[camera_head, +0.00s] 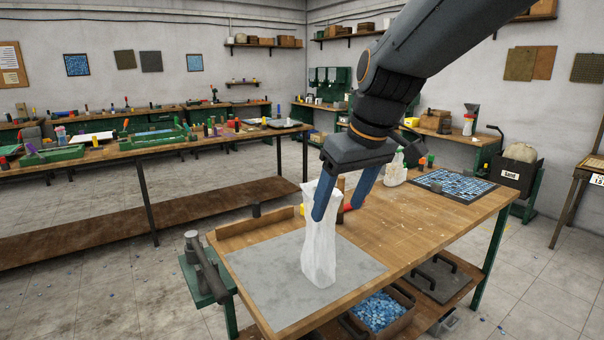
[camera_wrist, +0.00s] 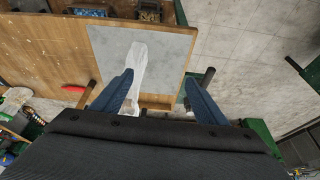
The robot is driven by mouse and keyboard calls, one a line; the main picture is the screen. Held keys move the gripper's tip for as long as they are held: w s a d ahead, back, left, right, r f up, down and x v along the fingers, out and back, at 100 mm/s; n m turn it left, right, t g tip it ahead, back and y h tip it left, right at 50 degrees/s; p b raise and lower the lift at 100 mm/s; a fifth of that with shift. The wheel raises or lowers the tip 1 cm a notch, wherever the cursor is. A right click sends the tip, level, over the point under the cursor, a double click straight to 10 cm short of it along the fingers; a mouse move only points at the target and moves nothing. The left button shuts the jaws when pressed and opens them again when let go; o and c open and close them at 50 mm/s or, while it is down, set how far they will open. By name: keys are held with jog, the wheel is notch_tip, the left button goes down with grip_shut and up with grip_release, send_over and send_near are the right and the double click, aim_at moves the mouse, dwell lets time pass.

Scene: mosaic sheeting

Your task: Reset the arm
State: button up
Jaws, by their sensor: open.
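My gripper (camera_head: 337,211) is open, pointing down over the near end of the wooden workbench (camera_head: 432,222). A tall white crumpled bag (camera_head: 319,259) stands upright on a grey sheet (camera_head: 262,281). One blue finger overlaps the upper part of the bag in the head view; the other is to its right. In the wrist view, the bag (camera_wrist: 136,64) shows beside and partly behind the left finger of my gripper (camera_wrist: 159,76). The right finger is clear of it. I cannot tell whether a finger touches the bag.
A blue mosaic sheet (camera_head: 453,184) lies at the bench's far right, near a white bottle (camera_head: 396,169). A vise (camera_head: 203,263) is at the near left corner. A bin of blue tiles (camera_head: 380,311) sits below. Floor is open to the left.

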jog(key=s+d+f+m, duration=0.2)
jog(key=s+d+f, duration=0.1)
jog(key=f, duration=0.3)
jog(key=s+d+f+m+g+h, duration=0.1)
jog(key=s+d+f+m, duration=0.1)
jog(key=s+d+f, duration=0.2)
jog(key=s+d+f+m+g+h, duration=0.1)
jog(key=s+d+f, duration=0.3)
jog(key=f, duration=0.6)
jog(key=shift+s+d+f+m, duration=0.15)
jog(key=shift+s+d+m, duration=0.05)
jog(key=shift+d+m, duration=0.5)
